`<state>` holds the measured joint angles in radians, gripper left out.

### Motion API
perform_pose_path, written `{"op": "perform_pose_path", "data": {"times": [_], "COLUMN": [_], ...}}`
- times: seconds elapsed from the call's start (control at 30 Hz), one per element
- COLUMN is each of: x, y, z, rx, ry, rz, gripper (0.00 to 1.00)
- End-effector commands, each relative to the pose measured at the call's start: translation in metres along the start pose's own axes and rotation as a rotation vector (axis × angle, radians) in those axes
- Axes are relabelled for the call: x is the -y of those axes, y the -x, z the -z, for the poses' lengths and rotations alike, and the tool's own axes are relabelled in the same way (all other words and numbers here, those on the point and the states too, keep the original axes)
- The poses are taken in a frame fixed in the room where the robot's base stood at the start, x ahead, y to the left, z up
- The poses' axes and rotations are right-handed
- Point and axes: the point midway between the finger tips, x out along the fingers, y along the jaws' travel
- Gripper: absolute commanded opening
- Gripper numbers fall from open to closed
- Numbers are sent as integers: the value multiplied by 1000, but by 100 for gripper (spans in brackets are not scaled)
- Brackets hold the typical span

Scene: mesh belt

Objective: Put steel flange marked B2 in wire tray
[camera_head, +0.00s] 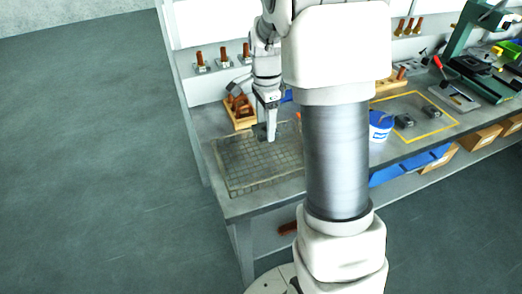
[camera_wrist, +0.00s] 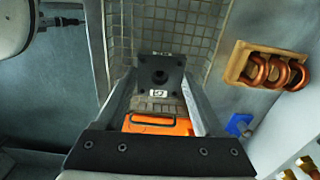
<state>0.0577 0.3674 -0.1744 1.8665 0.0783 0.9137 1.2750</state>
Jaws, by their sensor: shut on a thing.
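My gripper (camera_head: 264,128) is over the wire tray (camera_head: 235,180), near its back part. In the wrist view my gripper (camera_wrist: 158,95) is shut on a dark steel flange (camera_wrist: 174,72) with a round hole. The flange carries small white labels; the marking is too small to read surely. The tray's mesh (camera_wrist: 120,35) shows beyond and around the flange. I cannot tell whether the flange touches the tray.
An orange thing (camera_wrist: 155,124) shows between the fingers. A wooden holder with copper rings (camera_wrist: 268,70) stands beside the tray. A blue-and-white tub (camera_head: 380,127) and two dark parts (camera_head: 404,120) (camera_head: 432,111) in a yellow outline lie to the right. The tray's front part looks clear.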

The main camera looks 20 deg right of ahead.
Motion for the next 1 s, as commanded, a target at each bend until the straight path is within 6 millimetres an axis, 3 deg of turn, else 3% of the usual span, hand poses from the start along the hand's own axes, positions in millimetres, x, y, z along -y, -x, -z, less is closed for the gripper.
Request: {"op": "perform_pose_path", "data": {"times": [0.07,0.33,0.57,0.73,1.0], "x": [0,-1,0,-1,0], "y": [-3,-51,-69,-94,-99], "z": [2,2,2,2,2], "rx": [0,0,0,1,0], "ry": [-26,-35,-33,-33,-32], "rz": [0,-4,-1,-4,1], "gripper": [0,0,0,0,0]}}
